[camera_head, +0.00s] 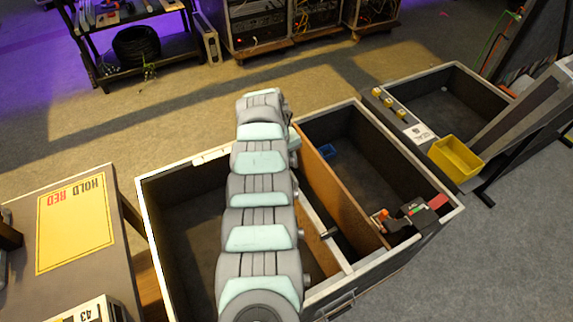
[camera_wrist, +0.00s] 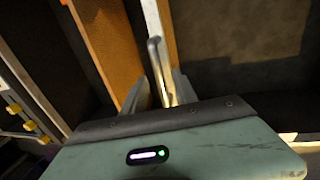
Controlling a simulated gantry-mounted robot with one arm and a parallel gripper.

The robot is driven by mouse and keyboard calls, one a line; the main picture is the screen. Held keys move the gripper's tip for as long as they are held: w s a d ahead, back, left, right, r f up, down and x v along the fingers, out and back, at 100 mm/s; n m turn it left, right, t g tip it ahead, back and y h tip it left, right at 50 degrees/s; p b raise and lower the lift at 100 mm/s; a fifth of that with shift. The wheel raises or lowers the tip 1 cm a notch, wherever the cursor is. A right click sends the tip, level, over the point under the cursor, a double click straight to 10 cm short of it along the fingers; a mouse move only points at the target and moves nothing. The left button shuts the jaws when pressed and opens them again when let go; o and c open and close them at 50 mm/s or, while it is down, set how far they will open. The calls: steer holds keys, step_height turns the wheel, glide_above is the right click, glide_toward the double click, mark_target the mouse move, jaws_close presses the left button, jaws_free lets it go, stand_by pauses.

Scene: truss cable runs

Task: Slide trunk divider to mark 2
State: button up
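The open trunk (camera_head: 160,240) has a white rim and a dark inside. One divider (camera_head: 320,216) with a pale top edge and an orange-brown face crosses it, partly hidden by my arm. A second brown divider (camera_head: 345,200) stands to its right. My gripper is hidden in the head view. In the wrist view my gripper (camera_wrist: 160,82) has one finger on each side of a metallic upright bar at the pale-edged divider (camera_wrist: 152,18); whether they press on it is unclear. The second divider (camera_wrist: 105,45) stands apart to the left there. No numbered marks are readable.
A black device (camera_head: 412,214) with orange and green parts and a red block (camera_head: 438,202) sit at the right front rim. A blue item (camera_head: 327,151) lies in the right compartment. A case with a yellow bin (camera_head: 456,158) adjoins right. A table (camera_head: 105,255) stands left.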

steer(key=shift+r, duration=0.1)
step_height(320, 180, up, 10)
steer(key=a+p, duration=0.1)
steer(key=p, duration=0.5)
steer(key=shift+s+a+r, duration=0.2)
steer(key=shift+s+a, duration=0.2)
steer(key=shift+s, duration=0.05)
